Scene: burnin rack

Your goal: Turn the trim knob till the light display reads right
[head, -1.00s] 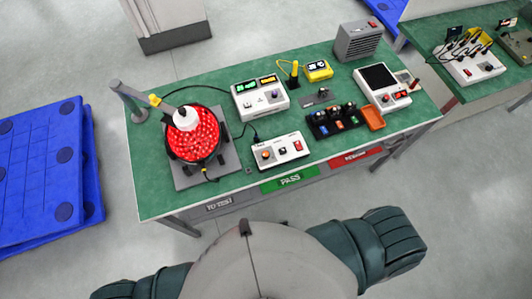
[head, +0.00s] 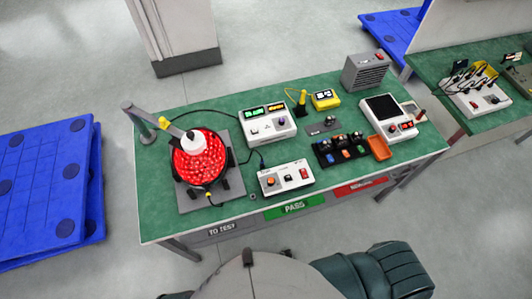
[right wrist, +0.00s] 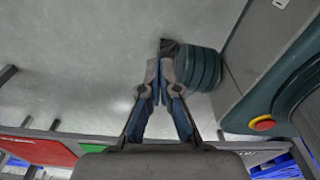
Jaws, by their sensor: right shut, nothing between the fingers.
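On the green bench in the head view stands a white power unit (head: 268,127) with lit green and yellow displays (head: 265,110) and a dark bluish knob (head: 281,121). The digits are too small to read. A white control box (head: 286,178) in front of it has an orange knob (head: 270,183), a dark button and a red switch. I cannot tell which knob is the trim knob. A round lamp board glowing red (head: 203,170) sits at the left. My right gripper (right wrist: 158,82) shows in the right wrist view, shut and empty, over the floor. My left gripper is out of view.
A green bench (head: 165,222) bears a black rack (head: 342,150), an orange tray (head: 379,148), a white tester with a dark screen (head: 389,120), a yellow meter (head: 325,99) and a grey heater (head: 366,71). Blue pallets (head: 50,190) lie at left. Cables cross the bench.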

